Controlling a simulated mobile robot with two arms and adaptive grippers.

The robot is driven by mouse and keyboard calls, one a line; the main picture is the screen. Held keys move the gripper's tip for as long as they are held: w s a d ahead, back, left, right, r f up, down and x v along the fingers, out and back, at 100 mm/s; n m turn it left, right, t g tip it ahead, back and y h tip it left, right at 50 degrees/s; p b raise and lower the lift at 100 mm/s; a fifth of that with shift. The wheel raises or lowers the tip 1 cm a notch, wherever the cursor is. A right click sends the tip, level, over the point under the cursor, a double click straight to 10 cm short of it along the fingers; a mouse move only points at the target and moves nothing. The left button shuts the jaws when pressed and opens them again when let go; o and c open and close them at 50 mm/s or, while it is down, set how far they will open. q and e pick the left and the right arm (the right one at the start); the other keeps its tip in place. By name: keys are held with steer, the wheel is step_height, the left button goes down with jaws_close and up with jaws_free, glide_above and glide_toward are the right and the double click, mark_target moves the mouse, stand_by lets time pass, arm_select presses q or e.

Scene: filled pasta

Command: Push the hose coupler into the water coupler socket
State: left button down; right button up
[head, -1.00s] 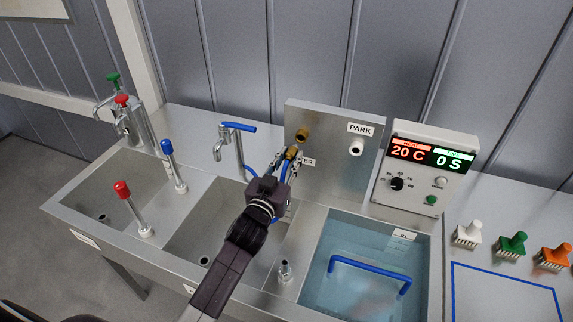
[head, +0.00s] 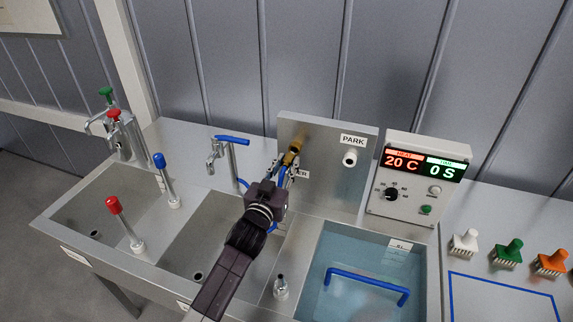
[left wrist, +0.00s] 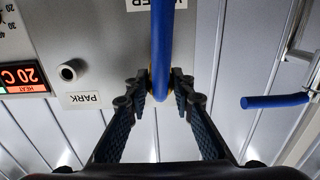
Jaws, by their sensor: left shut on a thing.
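My left gripper (head: 287,166) is shut on the brass hose coupler (head: 288,159), in front of the steel panel. The brass water coupler socket (head: 296,145) sticks out of the panel, just above and slightly right of the coupler. In the head view the two overlap or nearly meet; I cannot tell whether the coupler is inside the socket. In the left wrist view my left gripper (left wrist: 160,93) has its fingers on either side of the blue hose (left wrist: 162,45). That hose hides most of the coupler and the socket. My right gripper is not in view.
The white park fitting (head: 349,158) is right of the socket on the same panel (head: 325,190). A heater control box (head: 405,205) stands further right. A blue-handled tap (head: 226,150) is to the left. Sinks and a water bath (head: 350,250) lie below.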

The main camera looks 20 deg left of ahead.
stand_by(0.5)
arm_select(q)
steer(key=shift+p, duration=0.3)
stand_by(0.4)
stand_by(0.4)
steer(key=shift+w, duration=0.4)
steer(key=shift+w+b, duration=0.55)
steer(key=shift+w, duration=0.4)
stand_by(0.3)
steer(key=shift+r, duration=0.1)
steer(key=c, duration=1.6)
jaws_free()
steer(key=shift+w, duration=0.1)
steer(key=shift+o, duration=0.3)
